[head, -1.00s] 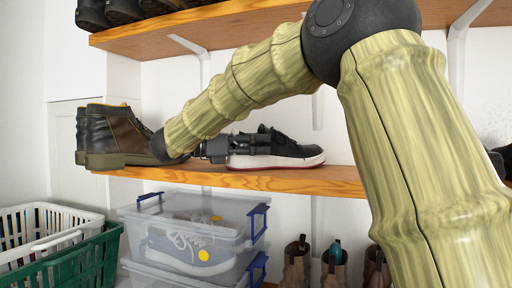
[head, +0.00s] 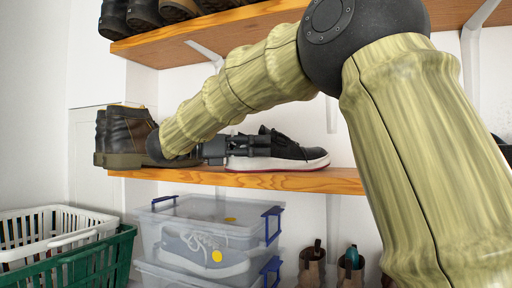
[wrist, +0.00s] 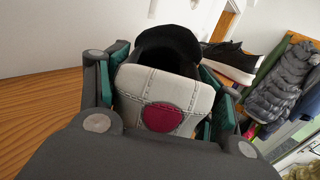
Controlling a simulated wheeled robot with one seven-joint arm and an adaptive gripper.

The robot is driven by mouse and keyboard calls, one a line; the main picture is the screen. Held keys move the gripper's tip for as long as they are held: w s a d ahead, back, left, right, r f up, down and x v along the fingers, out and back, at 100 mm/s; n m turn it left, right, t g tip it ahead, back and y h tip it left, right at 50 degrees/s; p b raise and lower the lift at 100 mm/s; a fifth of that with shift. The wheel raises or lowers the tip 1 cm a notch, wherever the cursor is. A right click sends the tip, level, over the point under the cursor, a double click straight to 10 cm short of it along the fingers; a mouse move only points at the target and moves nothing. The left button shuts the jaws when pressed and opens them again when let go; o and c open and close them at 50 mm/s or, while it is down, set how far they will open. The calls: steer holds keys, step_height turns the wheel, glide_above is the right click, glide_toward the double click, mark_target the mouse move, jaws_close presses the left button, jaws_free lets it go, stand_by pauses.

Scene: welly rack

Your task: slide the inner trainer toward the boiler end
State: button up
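My gripper (head: 248,146) is at the left end of a black trainer with a white sole (head: 310,160) on the middle shelf. In the wrist view, my gripper's green-padded fingers (wrist: 168,85) lie close on both sides of a pale grey heel with a maroon spot. This is the inner trainer (wrist: 145,88), and the fingers look closed on it. A second black trainer (wrist: 232,62) with a white sole stands farther off to the right there. In the head view the two trainers overlap, and my gripper and arm hide part of them.
Brown boots (head: 127,138) stand at the shelf's (head: 285,181) left end, close to my arm. An upper shelf (head: 215,27) bears dark footwear. Below are clear lidded boxes (head: 190,205), more boots (head: 312,268), and white and green baskets (head: 105,258). Coats (wrist: 278,92) hang at the right of the wrist view.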

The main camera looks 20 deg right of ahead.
steer(key=shift+o, duration=1.2)
steer(key=shift+w+a, duration=0.1)
steer(key=w+a, duration=0.2)
steer(key=a, duration=0.9)
steer(key=shift+a, duration=0.35)
